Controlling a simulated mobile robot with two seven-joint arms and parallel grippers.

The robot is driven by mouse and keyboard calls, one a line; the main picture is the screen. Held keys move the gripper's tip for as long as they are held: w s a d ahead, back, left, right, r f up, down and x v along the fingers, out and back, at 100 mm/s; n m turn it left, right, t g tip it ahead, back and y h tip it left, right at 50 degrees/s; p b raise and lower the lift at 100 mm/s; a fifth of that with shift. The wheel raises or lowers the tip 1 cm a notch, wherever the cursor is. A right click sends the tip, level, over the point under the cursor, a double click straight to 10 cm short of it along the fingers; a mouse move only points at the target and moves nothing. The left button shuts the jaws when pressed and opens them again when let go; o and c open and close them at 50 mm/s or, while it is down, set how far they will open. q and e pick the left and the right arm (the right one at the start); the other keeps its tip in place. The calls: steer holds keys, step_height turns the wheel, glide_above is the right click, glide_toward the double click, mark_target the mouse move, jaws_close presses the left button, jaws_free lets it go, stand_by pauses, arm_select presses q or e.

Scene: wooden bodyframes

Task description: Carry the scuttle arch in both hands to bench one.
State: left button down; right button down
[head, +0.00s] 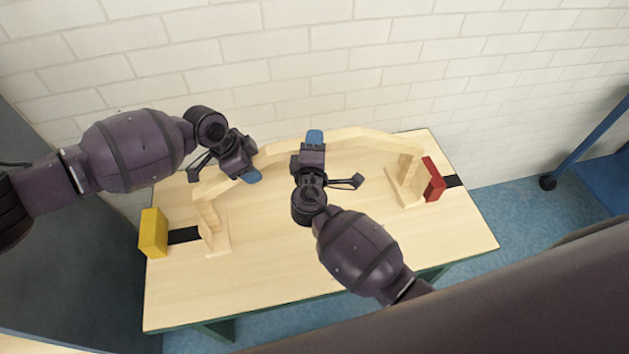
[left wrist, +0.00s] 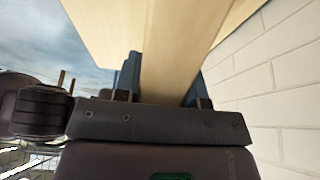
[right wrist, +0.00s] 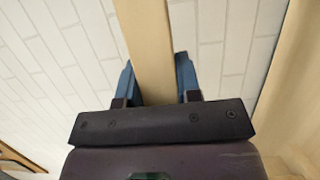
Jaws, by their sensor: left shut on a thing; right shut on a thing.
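The scuttle arch (head: 358,136) is a pale wooden bow that spans the light wooden table top (head: 270,278). Its ends are over or at two wooden uprights with flat bases, left (head: 216,236) and right (head: 404,186); I cannot tell whether they are joined to it. My left gripper (head: 252,162) is shut on the arch left of its middle. The beam (left wrist: 172,50) runs between its fingers in the left wrist view. My right gripper (head: 312,149) is shut on it nearer the middle. The beam (right wrist: 150,45) is between its blue fingers in the right wrist view.
A yellow block (head: 153,233) sits at the table's left edge by a black strip (head: 184,235). A red block (head: 433,180) stands against the right base. A white brick wall (head: 330,60) rises behind the table. The front of the table top is clear.

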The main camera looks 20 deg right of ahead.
arm_select(q)
steer(key=shift+w+r, duration=0.1)
steer(key=shift+r, duration=0.1)
arm_select(e)
steer(key=shift+r, duration=0.15)
